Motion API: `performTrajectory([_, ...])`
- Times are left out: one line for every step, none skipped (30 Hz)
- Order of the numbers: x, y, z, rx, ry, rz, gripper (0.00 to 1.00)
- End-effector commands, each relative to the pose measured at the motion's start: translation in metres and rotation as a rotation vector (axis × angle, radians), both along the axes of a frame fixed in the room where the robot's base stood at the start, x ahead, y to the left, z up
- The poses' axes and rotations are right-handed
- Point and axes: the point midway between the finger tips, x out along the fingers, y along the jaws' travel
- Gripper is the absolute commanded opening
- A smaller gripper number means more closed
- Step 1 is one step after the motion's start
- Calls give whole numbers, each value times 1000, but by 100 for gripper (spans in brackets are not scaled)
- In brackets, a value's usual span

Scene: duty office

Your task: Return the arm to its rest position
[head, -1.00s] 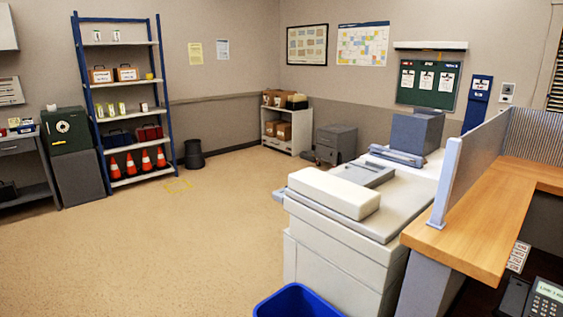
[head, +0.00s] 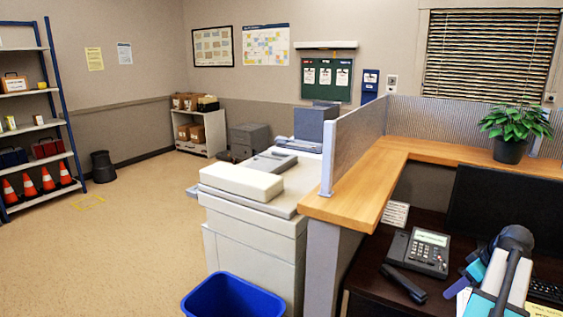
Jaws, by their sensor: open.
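My arm shows at the lower right in the head view, with white and teal links and a dark joint, above the desk. My gripper (head: 466,272) seems to be at its left side, where two blue-grey fingers stand apart with nothing seen between them. It is right of the desk telephone (head: 420,250). The rest of the arm is cut off by the bottom edge of the picture.
A dark handset (head: 404,284) lies on the desk in front of the telephone. A wooden counter (head: 345,195) with a potted plant (head: 512,130) runs above the desk. A blue bin (head: 232,296) stands by the copier (head: 255,218). Open floor lies left.

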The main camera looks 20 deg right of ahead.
Motion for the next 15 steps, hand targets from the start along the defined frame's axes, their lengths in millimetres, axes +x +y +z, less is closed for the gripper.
performTrajectory([0, 0, 0, 0, 0, 0, 46])
performTrajectory([0, 0, 0, 0, 0, 0, 46])
performTrajectory([0, 0, 0, 0, 0, 1, 46])
performTrajectory([0, 0, 0, 0, 0, 1, 46])
performTrajectory([0, 0, 0, 0, 0, 1, 46])
performTrajectory([4, 2, 0, 0, 0, 5, 46])
performTrajectory([6, 4, 0, 0, 0, 11, 46])
performTrajectory([9, 5, 0, 1, 0, 14, 46])
performTrajectory([12, 7, 0, 0, 0, 21, 46])
performTrajectory([15, 9, 0, 0, 0, 25, 46])
performTrajectory([18, 11, -1, 2, 0, 30, 46])
performTrajectory([22, 13, -2, 3, 1, 37, 46])
performTrajectory([25, 15, -3, 4, 1, 42, 46])
performTrajectory([27, 17, -4, 5, 2, 47, 46])
performTrajectory([31, 20, -6, 8, 3, 54, 46])
